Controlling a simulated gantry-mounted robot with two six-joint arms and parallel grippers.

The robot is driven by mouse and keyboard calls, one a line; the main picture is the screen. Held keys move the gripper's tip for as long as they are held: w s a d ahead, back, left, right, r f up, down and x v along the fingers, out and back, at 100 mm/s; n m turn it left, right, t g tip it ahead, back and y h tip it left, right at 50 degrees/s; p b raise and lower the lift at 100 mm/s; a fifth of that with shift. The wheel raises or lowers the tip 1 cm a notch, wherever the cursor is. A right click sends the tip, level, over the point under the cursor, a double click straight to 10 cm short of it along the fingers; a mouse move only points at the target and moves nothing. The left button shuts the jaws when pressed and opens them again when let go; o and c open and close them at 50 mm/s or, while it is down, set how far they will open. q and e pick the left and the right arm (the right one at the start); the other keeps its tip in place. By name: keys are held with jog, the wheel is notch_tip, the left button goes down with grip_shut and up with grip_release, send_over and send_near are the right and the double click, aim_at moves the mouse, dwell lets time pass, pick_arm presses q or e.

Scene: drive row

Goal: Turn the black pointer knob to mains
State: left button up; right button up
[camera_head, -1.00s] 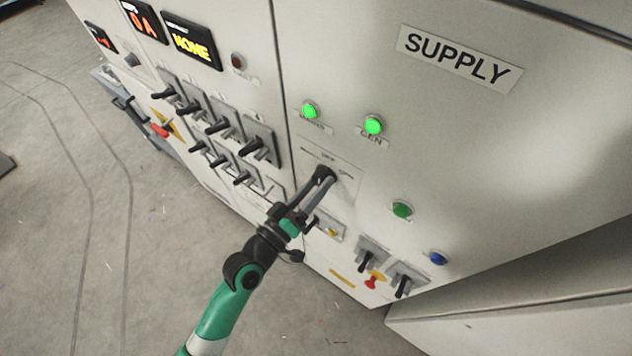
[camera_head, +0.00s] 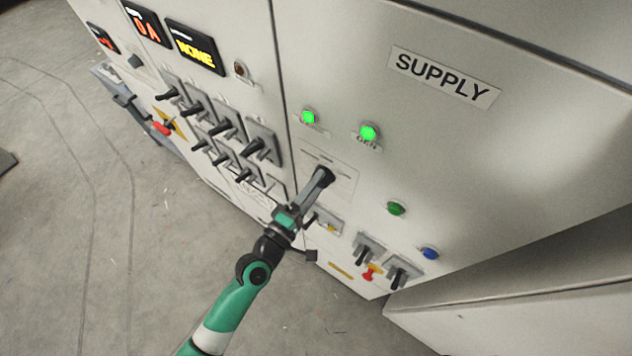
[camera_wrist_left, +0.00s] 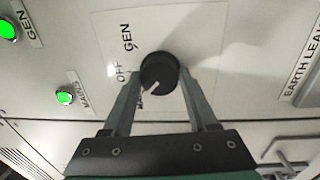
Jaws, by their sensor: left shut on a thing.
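The black pointer knob (camera_head: 326,174) sits on the white cabinet front below two lit green lamps. My left gripper (camera_head: 320,182) reaches it from below and is shut on it. In the left wrist view the round knob (camera_wrist_left: 158,70) is between the two fingers of my left gripper (camera_wrist_left: 160,82). A pale pointer line on the knob slants toward the lower left. The GEN label (camera_wrist_left: 128,38) and OFF label (camera_wrist_left: 121,74) are beside it; a further label below is mostly hidden by the left finger. My right gripper is not in view.
The lit GEN lamp (camera_head: 368,133) and another lit green lamp (camera_head: 308,117) are above the knob. A dark green button (camera_head: 396,208) and blue button (camera_head: 429,253) are to the right. Several black toggle switches fill the panel at left. Open floor lies below left.

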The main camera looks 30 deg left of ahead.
pick_arm(q)
jog(key=shift+n, duration=0.5)
jog(key=o, duration=1.4)
jog(key=s, duration=0.3)
jog(key=s+a+b, duration=0.1)
jog(key=s, duration=0.3)
jog(key=s+b, duration=0.1)
jog(key=s, duration=0.3)
jog(key=shift+s+a+f, duration=0.25)
jog(key=shift+a+f, duration=0.1)
